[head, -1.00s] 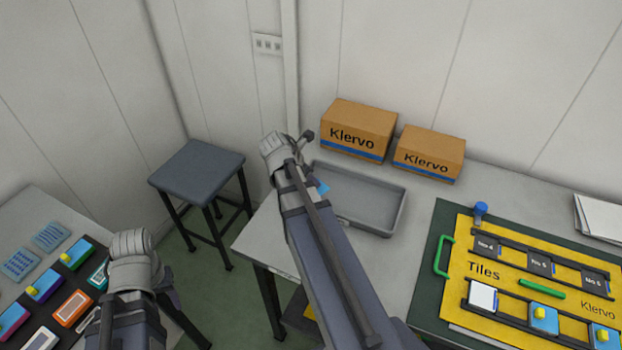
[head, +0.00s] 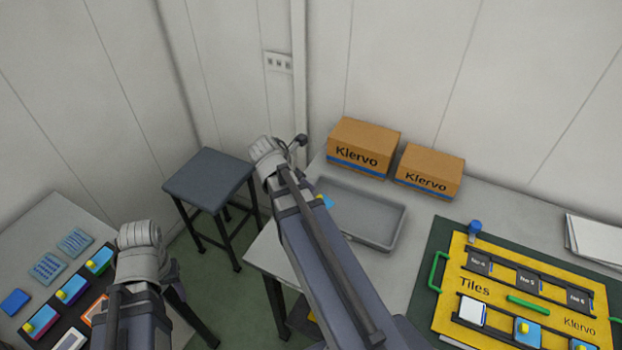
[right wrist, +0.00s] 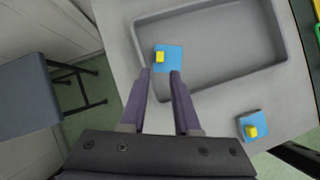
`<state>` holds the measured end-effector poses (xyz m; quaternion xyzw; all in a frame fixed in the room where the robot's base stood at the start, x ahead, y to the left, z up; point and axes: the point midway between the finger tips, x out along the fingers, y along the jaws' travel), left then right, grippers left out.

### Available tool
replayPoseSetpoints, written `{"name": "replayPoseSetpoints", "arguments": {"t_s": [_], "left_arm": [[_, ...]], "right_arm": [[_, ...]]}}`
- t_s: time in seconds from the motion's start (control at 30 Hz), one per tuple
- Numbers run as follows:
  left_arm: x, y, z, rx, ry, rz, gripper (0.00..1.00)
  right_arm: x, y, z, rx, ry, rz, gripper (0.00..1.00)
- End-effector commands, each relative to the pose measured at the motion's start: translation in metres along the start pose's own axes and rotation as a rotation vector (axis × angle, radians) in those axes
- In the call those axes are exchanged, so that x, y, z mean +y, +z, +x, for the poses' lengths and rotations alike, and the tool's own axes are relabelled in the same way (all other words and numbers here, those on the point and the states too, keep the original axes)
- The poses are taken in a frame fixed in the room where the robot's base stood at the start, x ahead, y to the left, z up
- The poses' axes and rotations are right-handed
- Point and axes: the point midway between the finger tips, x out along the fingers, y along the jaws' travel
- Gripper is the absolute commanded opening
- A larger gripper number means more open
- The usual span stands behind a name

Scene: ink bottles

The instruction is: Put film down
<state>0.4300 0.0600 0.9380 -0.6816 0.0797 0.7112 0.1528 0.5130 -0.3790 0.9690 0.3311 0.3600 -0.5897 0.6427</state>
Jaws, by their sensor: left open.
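A blue film with a yellow knob (right wrist: 174,64) lies at the left end of the grey tray (right wrist: 207,82), seemingly inside its rim. In the head view a blue corner of it shows beside my right arm. My right gripper (right wrist: 162,73) is over this film, its two fingers apart on either side of the knob and not touching it. A second blue film with a yellow knob (right wrist: 246,120) lies on the bare table near its front edge. My left gripper (head: 139,238) hangs near the left table; its fingertips are hidden.
Two Klervo boxes (head: 362,146) stand behind the tray. A yellow Tiles board (head: 480,289) lies to the right. A dark stool (head: 208,178) stands in the gap between tables. The left table holds a black rack (head: 62,312) and several flat tiles.

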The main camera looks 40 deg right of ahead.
Motion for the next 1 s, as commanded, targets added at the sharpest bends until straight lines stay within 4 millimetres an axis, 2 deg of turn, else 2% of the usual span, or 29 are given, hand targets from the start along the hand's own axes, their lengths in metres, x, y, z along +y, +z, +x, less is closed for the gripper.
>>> {"name": "replayPoseSetpoints", "arguments": {"t_s": [0.03, 0.2, 0.7, 0.77, 0.87, 1.0], "left_arm": [[-0.001, 0.001, -0.010, 0.000, 0.000, 0.000, 0.50], [-0.002, 0.001, -0.019, 0.000, 0.000, 0.000, 0.50], [-0.002, 0.001, -0.020, 0.000, 0.000, 0.000, 0.50], [-0.002, 0.001, -0.020, 0.000, 0.000, 0.000, 0.50], [-0.002, 0.001, -0.020, 0.000, 0.000, 0.000, 0.50], [-0.002, 0.001, -0.020, 0.000, 0.000, 0.000, 0.50]], "right_arm": [[0.000, 0.002, -0.011, 0.000, 0.001, -0.001, 0.30], [0.000, 0.001, -0.021, 0.000, 0.001, -0.001, 0.30], [0.001, -0.004, -0.025, 0.005, 0.003, 0.014, 0.30], [0.002, -0.014, -0.029, 0.020, 0.008, 0.052, 0.30], [0.004, -0.046, -0.043, 0.068, 0.017, 0.184, 0.30], [0.003, -0.113, -0.073, 0.175, 0.000, 0.470, 0.30]]}}
